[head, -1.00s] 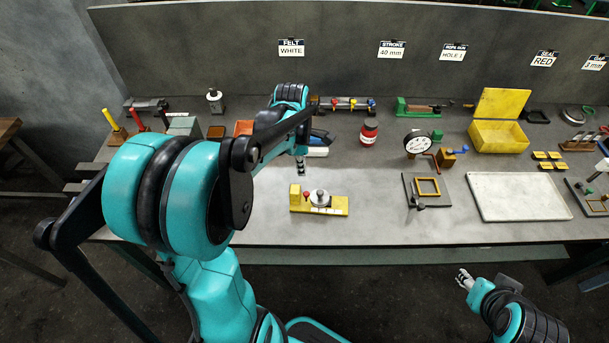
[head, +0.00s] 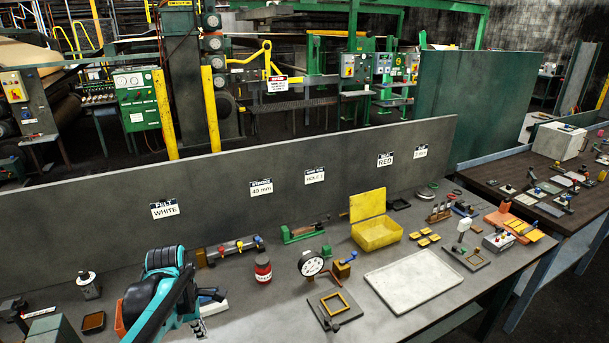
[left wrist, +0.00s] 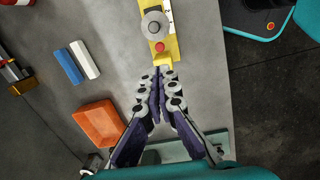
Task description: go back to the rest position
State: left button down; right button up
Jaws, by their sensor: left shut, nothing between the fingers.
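My left gripper (head: 199,328) shows at the lower left of the head view, at the end of my teal and black arm, over the grey bench (head: 250,315). In the left wrist view the gripper (left wrist: 160,80) has its two dark fingers together with nothing between them. A yellow fixture (left wrist: 166,52) with a grey round knob and a red button lies just beyond the fingertips in that view. I cannot tell whether the fingers touch it. My right gripper is outside both current views.
An orange tray (left wrist: 98,122) and a blue and a white block (left wrist: 84,60) lie left of the fingers. A dial gauge (head: 311,264), red jar (head: 263,270), yellow box (head: 377,233) and white tray (head: 414,280) stand along the bench. A grey back panel (head: 230,185) closes its rear.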

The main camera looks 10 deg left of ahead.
pick_arm(q)
jog(key=s+d+f+m+t+b, duration=0.3)
jog(key=s+d+m, duration=0.7)
jog(key=m, duration=1.2)
jog(key=d+t+b, duration=0.2)
jog(key=t, duration=0.1)
jog(key=shift+d+m+b, duration=0.25)
jog(key=shift+m+b, duration=0.1)
jog(key=shift+m, duration=0.05)
